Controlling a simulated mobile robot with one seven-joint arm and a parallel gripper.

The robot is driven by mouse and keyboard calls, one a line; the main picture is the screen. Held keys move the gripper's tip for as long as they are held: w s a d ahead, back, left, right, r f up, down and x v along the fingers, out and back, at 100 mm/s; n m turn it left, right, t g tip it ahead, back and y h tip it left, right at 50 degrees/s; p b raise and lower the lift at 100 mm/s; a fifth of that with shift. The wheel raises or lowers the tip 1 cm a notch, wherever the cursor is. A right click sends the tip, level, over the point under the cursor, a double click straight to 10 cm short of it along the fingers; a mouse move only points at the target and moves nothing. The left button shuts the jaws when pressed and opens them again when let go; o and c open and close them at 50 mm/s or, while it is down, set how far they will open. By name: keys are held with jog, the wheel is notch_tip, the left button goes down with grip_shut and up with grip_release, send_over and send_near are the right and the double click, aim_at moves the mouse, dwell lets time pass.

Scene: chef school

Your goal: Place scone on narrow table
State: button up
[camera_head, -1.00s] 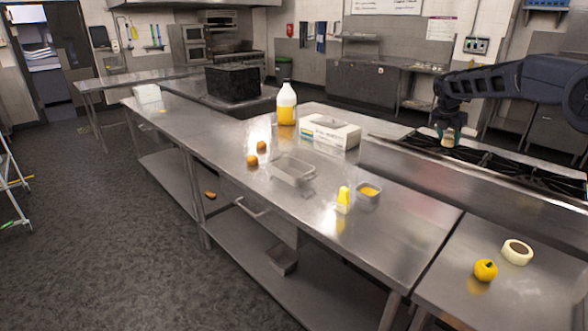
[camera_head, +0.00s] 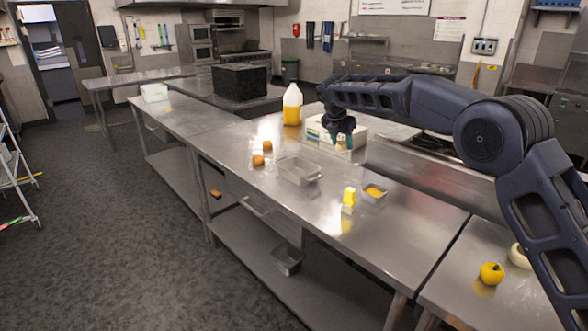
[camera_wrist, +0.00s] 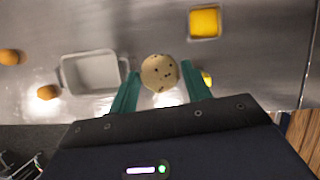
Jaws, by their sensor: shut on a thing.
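My gripper (camera_head: 342,141) is held above the long steel table (camera_head: 350,232), in front of the white box. Its green fingers are shut on the scone (camera_wrist: 159,73), a round pale one with dark specks. In the wrist view the scone sits between the two fingertips, with the table below it. In the head view it is small and mostly hidden by the gripper. I cannot tell which steel table is the narrow one.
A jug (camera_head: 292,104) and white box (camera_head: 319,128) stand behind. The table's front strip looks clear.

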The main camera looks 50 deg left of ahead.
jog(key=s+f, duration=0.1)
jog(key=f, duration=0.5)
jog(key=s+a+f, duration=0.1)
jog(key=f, duration=0.6)
jog(key=s+a+f, duration=0.1)
jog(key=f, duration=0.6)
jog(key=shift+s+f, duration=0.1)
jog(key=shift+s, duration=0.25)
jog(key=o, duration=1)
jog(key=shift+f, duration=0.15)
jog(key=shift+c, duration=0.2)
jog(key=v, duration=1.2)
jog(key=shift+w+d, duration=0.1)
